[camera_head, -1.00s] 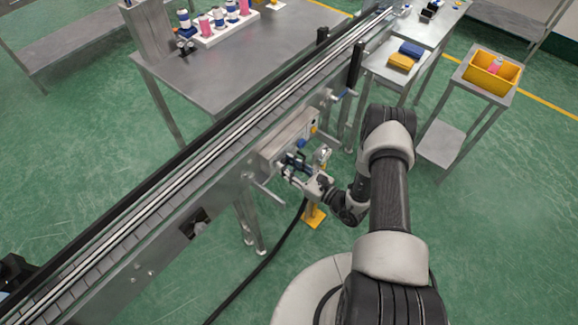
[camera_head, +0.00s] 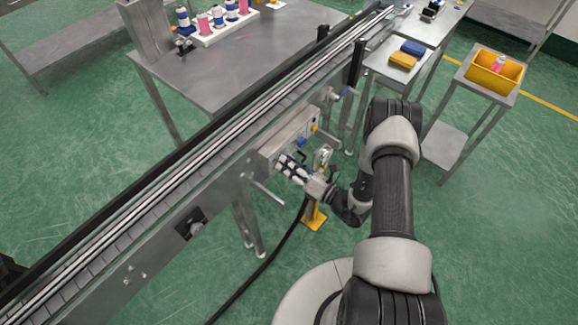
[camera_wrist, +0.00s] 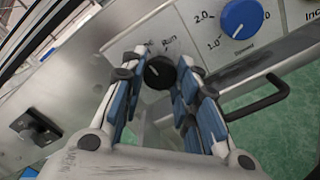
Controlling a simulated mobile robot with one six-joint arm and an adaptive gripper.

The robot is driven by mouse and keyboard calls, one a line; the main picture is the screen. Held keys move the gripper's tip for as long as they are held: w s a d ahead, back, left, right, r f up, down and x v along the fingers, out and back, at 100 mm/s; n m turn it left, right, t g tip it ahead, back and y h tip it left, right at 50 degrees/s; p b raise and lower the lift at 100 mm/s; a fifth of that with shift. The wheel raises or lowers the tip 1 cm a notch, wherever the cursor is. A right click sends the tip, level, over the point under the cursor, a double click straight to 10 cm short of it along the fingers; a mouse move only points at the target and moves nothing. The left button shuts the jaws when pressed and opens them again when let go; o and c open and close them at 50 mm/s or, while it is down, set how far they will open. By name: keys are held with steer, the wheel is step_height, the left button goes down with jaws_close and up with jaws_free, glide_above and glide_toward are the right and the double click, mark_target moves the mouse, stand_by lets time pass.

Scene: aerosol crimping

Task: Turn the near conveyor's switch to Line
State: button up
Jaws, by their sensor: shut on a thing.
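The near conveyor's switch is a small black knob (camera_wrist: 159,72) with a pale pointer line, on the grey panel in the wrist view. The word "Run" is printed just above it; other lettering beside that is partly hidden by a finger. My gripper (camera_wrist: 158,80) has its two blue-padded fingers on either side of the knob, shut on it. In the head view my gripper (camera_head: 287,167) meets the front of the control box (camera_head: 291,134) on the conveyor's side, and the knob is hidden there.
A blue speed dial (camera_wrist: 242,18) sits on the panel right of the switch, with a black handle (camera_wrist: 262,99) below it. The near conveyor (camera_head: 160,200) runs diagonally past my arm. A yellow bin (camera_head: 495,72) stands on a side stand at right.

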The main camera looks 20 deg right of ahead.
steer(key=shift+m, duration=0.5)
steer(key=o, duration=1.1)
steer(key=shift+c, duration=0.2)
steer(key=v, duration=1.2)
